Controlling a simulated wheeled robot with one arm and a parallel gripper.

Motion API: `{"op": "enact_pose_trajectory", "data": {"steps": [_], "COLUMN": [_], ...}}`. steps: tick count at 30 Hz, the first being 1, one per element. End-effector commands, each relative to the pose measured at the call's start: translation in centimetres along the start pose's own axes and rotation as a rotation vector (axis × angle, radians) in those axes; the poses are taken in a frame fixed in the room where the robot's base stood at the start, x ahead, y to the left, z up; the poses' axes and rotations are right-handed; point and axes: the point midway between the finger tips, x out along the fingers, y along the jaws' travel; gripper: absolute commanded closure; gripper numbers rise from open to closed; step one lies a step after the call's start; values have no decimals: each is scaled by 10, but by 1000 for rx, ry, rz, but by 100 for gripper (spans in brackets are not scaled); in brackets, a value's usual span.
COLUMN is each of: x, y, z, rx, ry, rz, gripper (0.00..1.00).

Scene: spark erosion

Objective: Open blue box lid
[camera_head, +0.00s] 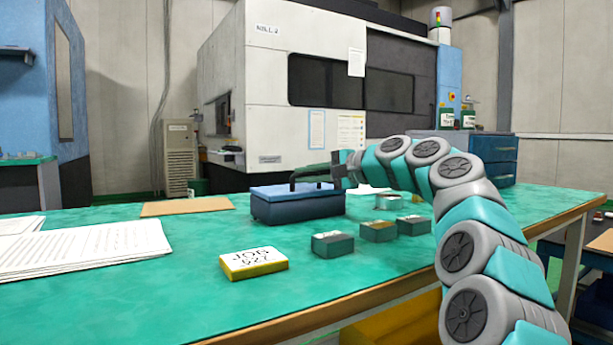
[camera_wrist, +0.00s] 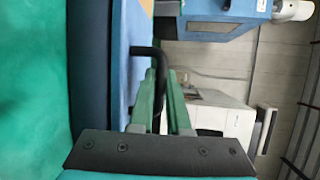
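The blue box (camera_head: 297,208) stands on the green-topped table, and its lid (camera_head: 297,190) looks down on it. A dark bar handle (camera_head: 298,177) rises from the lid. My gripper (camera_head: 316,171) reaches in from the right along the handle. In the wrist view, the black handle (camera_wrist: 143,51) runs between the two green fingers of my gripper (camera_wrist: 163,78). The fingers lie close on either side of it with little gap, and look shut on it. The box's blue side (camera_wrist: 113,60) shows to their left. The far side of the box is hidden.
A yellow-edged job block (camera_head: 253,263) and several small dark blocks (camera_head: 332,244) sit in front of the box. Papers (camera_head: 85,247) lie at the left, and a brown sheet (camera_head: 187,206) behind. A large white machine (camera_head: 270,110) stands beyond the table.

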Motion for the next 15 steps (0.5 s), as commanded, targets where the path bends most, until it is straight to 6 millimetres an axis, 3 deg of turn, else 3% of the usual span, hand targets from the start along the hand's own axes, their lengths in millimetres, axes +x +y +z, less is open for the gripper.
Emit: {"op": "enact_pose_trajectory", "data": {"steps": [3,15], "x": [0,0], "y": [0,0], "z": [0,0], "rx": [0,0], "ry": [0,0], "rz": [0,1], "gripper": [100,100]}}
